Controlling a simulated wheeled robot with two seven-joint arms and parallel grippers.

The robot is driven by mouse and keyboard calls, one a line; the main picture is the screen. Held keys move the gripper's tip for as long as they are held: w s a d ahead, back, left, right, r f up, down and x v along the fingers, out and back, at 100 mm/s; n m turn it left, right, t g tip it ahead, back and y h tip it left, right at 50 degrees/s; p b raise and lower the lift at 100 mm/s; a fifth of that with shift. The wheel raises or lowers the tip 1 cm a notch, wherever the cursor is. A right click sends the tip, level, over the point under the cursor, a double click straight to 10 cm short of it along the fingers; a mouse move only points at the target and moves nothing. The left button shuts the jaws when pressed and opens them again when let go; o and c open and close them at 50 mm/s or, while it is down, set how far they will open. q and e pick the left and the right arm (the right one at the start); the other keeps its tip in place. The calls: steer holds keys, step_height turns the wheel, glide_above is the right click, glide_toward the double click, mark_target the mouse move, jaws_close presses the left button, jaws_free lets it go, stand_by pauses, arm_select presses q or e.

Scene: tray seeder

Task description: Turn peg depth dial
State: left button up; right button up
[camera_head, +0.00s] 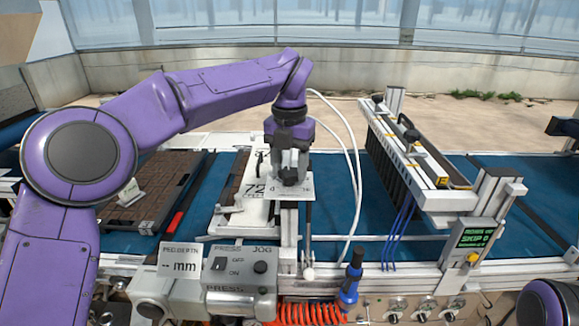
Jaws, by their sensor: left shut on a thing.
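The peg depth dial (291,181) is a dark knob on a small white plate (302,190) with markings, at the middle of the seeder. My left gripper (289,165) points down from above and is shut on the dial. Its fingers hide most of the knob, so I cannot read the dial's setting. A white label with peg depth wording and "-- mm" (181,260) stands on the grey control box at the lower left. My right gripper is not in view.
The grey press and jog box (240,270) stands in front of the dial. A white seeder bar (420,165) spans the blue belt (335,190) to the right. White hoses (352,150) curve close beside my left gripper. A dark tray (160,180) lies left.

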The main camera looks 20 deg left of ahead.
mark_target(290, 171)
arm_select(q)
steer(key=n+b, duration=0.1)
steer(key=n, duration=0.3)
steer(key=shift+f+n, duration=0.1)
steer(key=shift+n, duration=0.2)
steer(key=n+b, duration=0.2)
steer(key=n, duration=0.2)
steer(key=shift+n, duration=0.4)
steer(key=o, duration=1)
step_height(290, 171, up, 11)
steer(key=p, duration=0.4)
steer(key=shift+f+p, duration=0.1)
steer(key=shift+p, duration=0.2)
